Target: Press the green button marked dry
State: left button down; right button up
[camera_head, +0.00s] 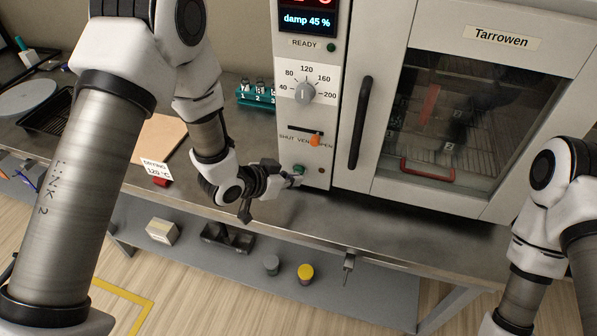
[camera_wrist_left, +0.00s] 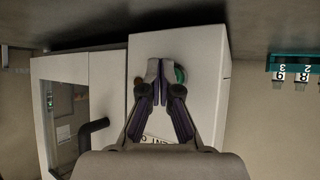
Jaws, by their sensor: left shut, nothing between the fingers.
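The green button (camera_head: 298,168) sits low on the oven's pale control panel (camera_head: 318,180), left of the oven door. Its marking is not readable. My left gripper (camera_head: 297,181) is shut and empty, with its fingertips right by the button, at the lower part of the panel. In the left wrist view the green button (camera_wrist_left: 181,74) shows beside the shut fingertips (camera_wrist_left: 160,64), partly hidden by them. I cannot tell whether they touch it. My right arm shows at the right edge, but its gripper is out of view.
Above the button are an orange vent slider (camera_head: 315,141), a temperature dial (camera_head: 305,92) and a display (camera_head: 307,21) reading "damp 45 %". The oven door handle (camera_head: 360,122) stands out to the right. A teal rack (camera_head: 256,96) stands left of the panel.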

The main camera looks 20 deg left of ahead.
pick_arm(q)
jog(key=shift+w, duration=0.25)
dwell(0.3)
jog(key=shift+s, duration=0.7)
jog(key=shift+s+a+b, duration=0.1)
jog(key=shift+s+b, duration=0.2)
jog(key=shift+s, duration=2.7)
